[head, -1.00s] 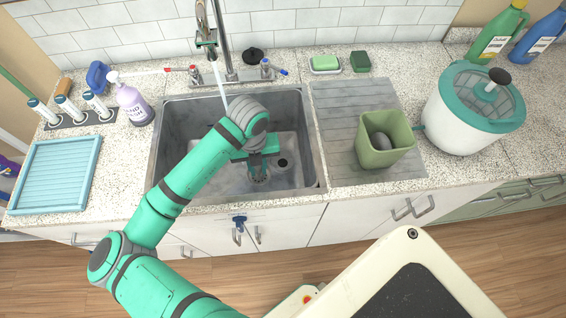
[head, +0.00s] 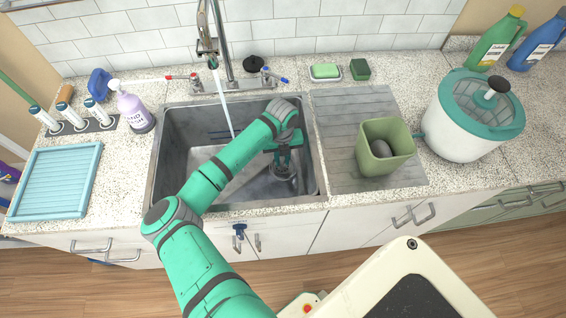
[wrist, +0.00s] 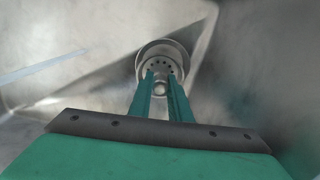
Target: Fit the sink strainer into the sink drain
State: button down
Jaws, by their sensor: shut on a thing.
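The sink strainer (head: 284,174) is a round metal cup with a wide rim and small holes; it also shows in the wrist view (wrist: 161,63). My gripper (head: 284,162) points down into the right part of the grey sink (head: 190,135). Its green fingers (wrist: 161,86) are shut on the strainer's centre knob. The strainer is low, at or just above the sink floor. The drain is hidden behind the strainer and gripper, so I cannot tell whether the strainer sits in it.
Water runs from the faucet (head: 208,55) into the sink left of my gripper. Sink walls stand close on the right. A green bin (head: 386,155) stands on the drainboard (head: 345,120) to the right. A blue tray (head: 55,180) lies on the left counter.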

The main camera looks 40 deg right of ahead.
aim_at(283, 164)
jog(key=shift+w+d+f, duration=0.1)
jog(key=shift+d+f, duration=0.25)
jog(key=shift+f, duration=1.5)
jog(key=shift+f, duration=0.15)
jog(key=c, duration=1.6)
grip_release()
jog(key=shift+c, duration=0.2)
notch_tip(283, 164, up, 12)
jog(key=shift+r, duration=0.15)
